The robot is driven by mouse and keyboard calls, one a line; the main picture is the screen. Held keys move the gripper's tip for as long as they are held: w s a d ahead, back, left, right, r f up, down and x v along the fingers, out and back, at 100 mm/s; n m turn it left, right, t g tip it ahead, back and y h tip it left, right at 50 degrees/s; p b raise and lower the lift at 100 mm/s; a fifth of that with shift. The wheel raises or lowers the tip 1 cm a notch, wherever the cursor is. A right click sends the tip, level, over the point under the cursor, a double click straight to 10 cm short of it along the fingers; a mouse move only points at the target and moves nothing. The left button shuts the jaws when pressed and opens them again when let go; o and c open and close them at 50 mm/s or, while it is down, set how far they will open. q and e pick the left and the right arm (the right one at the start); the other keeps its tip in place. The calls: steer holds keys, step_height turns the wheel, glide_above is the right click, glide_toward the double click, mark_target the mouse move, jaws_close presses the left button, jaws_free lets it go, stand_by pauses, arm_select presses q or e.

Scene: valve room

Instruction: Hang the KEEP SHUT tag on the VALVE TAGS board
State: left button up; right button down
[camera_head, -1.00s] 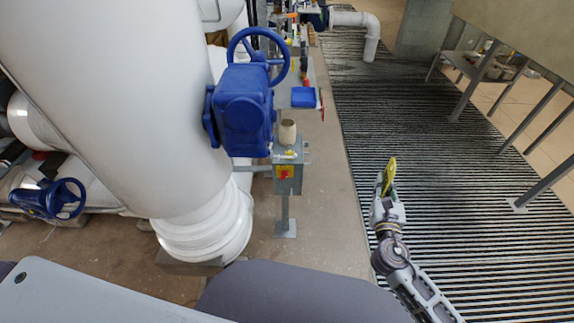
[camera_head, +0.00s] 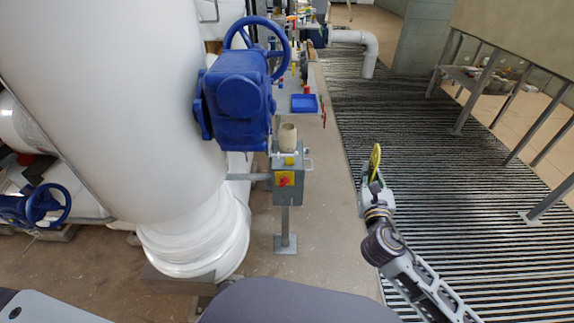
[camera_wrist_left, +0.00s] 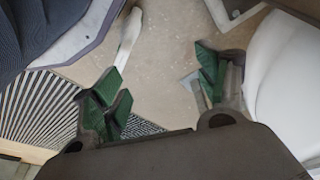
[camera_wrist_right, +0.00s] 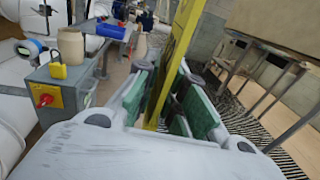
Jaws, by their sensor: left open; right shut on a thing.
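My right gripper (camera_head: 372,182) is shut on a yellow tag (camera_head: 375,160), held up over the grated floor at the right. In the right wrist view the tag (camera_wrist_right: 178,60) stands edge-on between the green finger pads, so I cannot read its words. My left gripper (camera_wrist_left: 160,90) is open and empty in the left wrist view, above the bare floor. It is not visible in the head view. I cannot make out the VALVE TAGS board in any view.
A white pipe with a blue valve (camera_head: 236,98) fills the left. A grey switch box (camera_head: 288,180) on a post carries a beige cup (camera_head: 287,137) and a yellow padlock (camera_wrist_right: 58,70). A blue tray (camera_head: 304,103) lies beyond. The grated floor (camera_head: 440,190) is clear.

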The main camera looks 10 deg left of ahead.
arm_select(q)
step_height(320, 180, up, 13)
steer(key=d+b, duration=0.1)
steer(key=b, duration=0.7)
steer(key=shift+d+t+h, duration=0.3)
steer(key=shift+d+t, duration=0.05)
steer(key=shift+t, duration=0.05)
arm_select(e)
steer(key=w+a+f+n+y, duration=0.1)
steer(key=a+f+y, duration=0.1)
steer(key=a, duration=0.4)
arm_select(q)
steer(key=shift+w, duration=0.1)
arm_select(e)
steer(key=shift+a, duration=0.15)
arm_select(q)
step_height(320, 180, down, 10)
steer(key=d+t+h+b, duration=0.1)
steer(key=d+b, duration=0.1)
steer(key=b, duration=0.2)
steer(key=shift+w+d+t+h, duration=0.3)
steer(key=shift+w+d, duration=0.1)
arm_select(e)
steer(key=s+a, duration=0.2)
steer(key=a, duration=1.2)
steer(key=shift+s, duration=0.4)
arm_select(q)
steer(key=shift+r, duration=0.1)
arm_select(e)
steer(key=shift+f, duration=0.1)
